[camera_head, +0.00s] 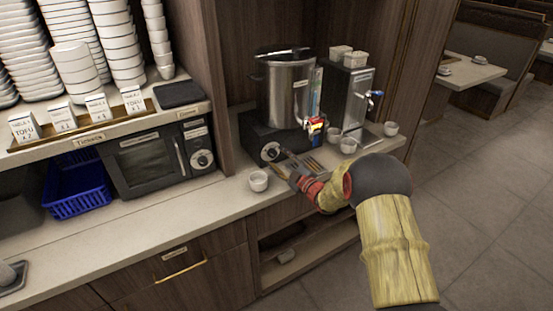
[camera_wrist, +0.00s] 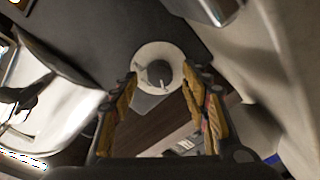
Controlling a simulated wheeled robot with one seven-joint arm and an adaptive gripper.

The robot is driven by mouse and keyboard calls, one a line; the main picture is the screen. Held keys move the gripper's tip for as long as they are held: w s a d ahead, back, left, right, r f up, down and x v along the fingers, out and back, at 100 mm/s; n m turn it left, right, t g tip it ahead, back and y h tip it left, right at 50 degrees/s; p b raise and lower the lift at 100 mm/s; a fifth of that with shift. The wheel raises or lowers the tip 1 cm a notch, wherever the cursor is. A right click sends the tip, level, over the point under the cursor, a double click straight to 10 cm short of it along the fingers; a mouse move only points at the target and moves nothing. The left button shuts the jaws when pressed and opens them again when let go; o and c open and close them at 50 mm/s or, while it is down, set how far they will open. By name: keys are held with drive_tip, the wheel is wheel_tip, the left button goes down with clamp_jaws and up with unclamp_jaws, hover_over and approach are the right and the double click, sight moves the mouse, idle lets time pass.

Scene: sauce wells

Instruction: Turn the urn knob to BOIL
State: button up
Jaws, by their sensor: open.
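The steel urn (camera_head: 284,92) stands on a black base (camera_head: 250,130) on the counter. Its dark knob (camera_head: 270,152) with a pale dial sits on the base's front. In the wrist view the knob (camera_wrist: 158,74) is at upper middle, a dark grip on a round white dial (camera_wrist: 147,56). The dial's lettering is too small to read. My gripper (camera_head: 289,167) is just in front of the knob, to its lower right. In the wrist view my gripper (camera_wrist: 159,84) is open and empty, its fingers to either side of the knob; I cannot tell whether they touch it.
A white cup (camera_head: 258,181) stands just left of my gripper. A steel dispenser (camera_head: 352,95) with several cups before it stands right of the urn. A black oven (camera_head: 150,160) and blue basket (camera_head: 75,185) are at left. The front-left counter (camera_head: 130,225) is clear.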

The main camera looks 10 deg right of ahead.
drive_tip(key=shift+x, duration=1)
drive_tip(key=shift+c, duration=1.3)
drive_tip(key=c, duration=0.9)
